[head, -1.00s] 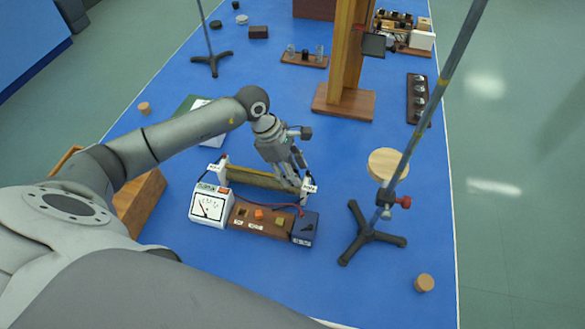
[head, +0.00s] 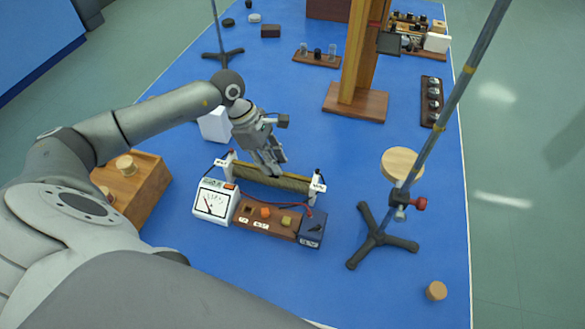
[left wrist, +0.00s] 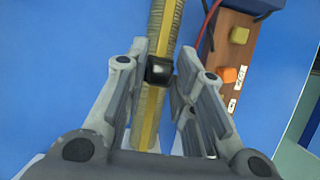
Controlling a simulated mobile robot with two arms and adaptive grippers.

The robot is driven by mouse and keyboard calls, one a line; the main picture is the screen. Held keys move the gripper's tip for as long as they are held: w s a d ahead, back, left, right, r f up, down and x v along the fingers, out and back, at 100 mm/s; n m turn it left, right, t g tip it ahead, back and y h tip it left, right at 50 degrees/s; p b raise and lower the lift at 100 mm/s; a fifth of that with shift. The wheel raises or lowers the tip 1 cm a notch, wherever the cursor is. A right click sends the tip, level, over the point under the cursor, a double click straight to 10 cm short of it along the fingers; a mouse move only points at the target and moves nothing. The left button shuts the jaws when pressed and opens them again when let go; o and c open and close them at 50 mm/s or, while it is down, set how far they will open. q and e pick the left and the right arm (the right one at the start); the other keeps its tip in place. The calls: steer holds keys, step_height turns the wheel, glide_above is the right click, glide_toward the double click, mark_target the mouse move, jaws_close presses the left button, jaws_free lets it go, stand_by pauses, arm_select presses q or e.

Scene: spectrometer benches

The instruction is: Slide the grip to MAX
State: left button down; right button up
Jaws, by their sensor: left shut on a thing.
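A long ribbed coil rheostat (head: 292,184) with a yellow bar along its top lies between two white end posts. The left post (head: 228,160) and the right post (head: 317,186) carry small labels, too small to read surely. My left gripper (head: 271,171) is over the middle of the coil. In the left wrist view its fingers (left wrist: 161,68) are shut on the black sliding grip (left wrist: 160,72), which sits on the yellow bar (left wrist: 168,30). In the head view the fingers hide the grip. My right gripper is out of view.
In front of the coil stand a white dial meter (head: 213,202), a wooden board with coloured blocks (head: 262,220) and a dark blue box (head: 312,229). A wooden block (head: 135,190) is at left.

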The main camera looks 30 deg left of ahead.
mark_target(255, 166)
arm_select(q)
steer(key=a+b, duration=0.1)
steer(key=a, duration=0.1)
steer(key=s+a+b, duration=0.1)
steer(key=a, duration=0.1)
steer(key=shift+s+a+f, duration=0.1)
steer(key=shift+a+f, duration=0.1)
steer(key=shift+a, duration=0.2)
steer(key=shift+s+a+r, duration=0.15)
steer(key=shift+a+r, duration=0.1)
steer(key=shift+a, duration=0.3)
steer(key=c, duration=1.3)
jaws_free()
steer(key=shift+d, duration=0.1)
steer(key=v, duration=1.2)
